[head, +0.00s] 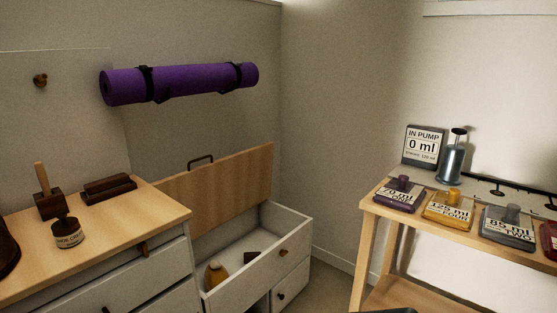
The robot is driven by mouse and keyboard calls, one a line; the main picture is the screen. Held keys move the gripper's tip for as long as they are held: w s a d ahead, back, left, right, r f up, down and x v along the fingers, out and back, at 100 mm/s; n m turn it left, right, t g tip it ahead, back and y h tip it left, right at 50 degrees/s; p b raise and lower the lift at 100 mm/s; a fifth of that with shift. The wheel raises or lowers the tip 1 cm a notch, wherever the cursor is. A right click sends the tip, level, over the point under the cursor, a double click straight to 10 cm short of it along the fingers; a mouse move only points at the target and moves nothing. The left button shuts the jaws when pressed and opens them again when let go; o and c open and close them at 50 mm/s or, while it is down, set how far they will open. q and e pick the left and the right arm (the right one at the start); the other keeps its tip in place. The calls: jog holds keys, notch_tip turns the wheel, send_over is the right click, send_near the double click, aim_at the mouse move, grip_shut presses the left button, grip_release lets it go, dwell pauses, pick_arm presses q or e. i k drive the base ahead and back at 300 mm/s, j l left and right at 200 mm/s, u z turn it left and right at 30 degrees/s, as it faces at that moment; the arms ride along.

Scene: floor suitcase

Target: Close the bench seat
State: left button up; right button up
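The bench seat is a white box (303,222) against the wall, in the corner of the room. Its wooden lid (232,179) stands raised at the back of the box, with a dark handle (201,159) on its top edge. The inside is open to view and holds a yellowish-brown rounded item (216,274) and a small dark block (252,257). The left part of the bench is hidden behind the cabinet. Neither of my grippers can be made out.
A wood-topped cabinet (125,217) stands at left with a labelled jar (68,232) on it. A wooden table (378,212) with labelled blocks is at right. A purple rolled mat (180,83) hangs above the lid. Bare floor (328,285) lies between bench and table.

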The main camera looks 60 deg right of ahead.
aim_at(216, 193)
jog(key=l+z, duration=0.25)
jog(key=z, duration=0.15)
jog(key=i+l+z, duration=0.15)
jog(key=z, duration=0.2)
jog(key=i+l+z, duration=0.1)
jog(key=l+z, duration=0.3)
jog(key=i+l+z, duration=0.1)
jog(key=z, duration=0.25)
jog(key=i+l, duration=0.15)
